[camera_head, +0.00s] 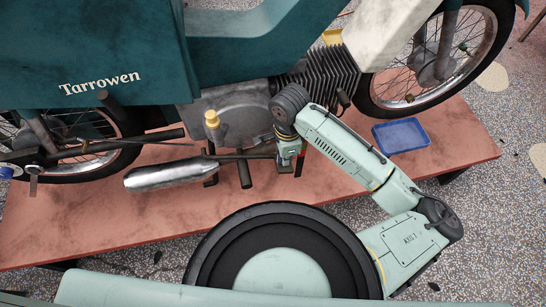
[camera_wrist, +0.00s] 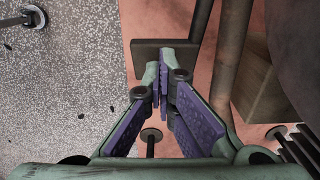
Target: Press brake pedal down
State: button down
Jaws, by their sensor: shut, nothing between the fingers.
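A teal motorbike (camera_head: 120,50) lettered "Tarrowen" stands on a reddish platform. My gripper (camera_head: 287,166) is low beside its engine, right of the silver exhaust (camera_head: 165,176). In the wrist view my gripper (camera_wrist: 164,78) has its purple-padded fingers together at the tips, with nothing between them. A dark flat pad (camera_wrist: 143,52), which looks like the brake pedal, lies just beyond the fingertips and is partly hidden by them. I cannot tell whether the fingertips touch it or how far it is pressed.
The reddish platform (camera_head: 100,230) has an open front edge over speckled floor (camera_head: 500,230). A blue tray (camera_head: 401,136) lies on it at right. A yellow-capped filler (camera_head: 212,119) stands on the engine. Dark pipes (camera_wrist: 232,45) run close right of the fingers.

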dwell(0.8)
notch_tip(320, 180, up, 15)
jog(key=p, duration=1.4)
dwell(0.4)
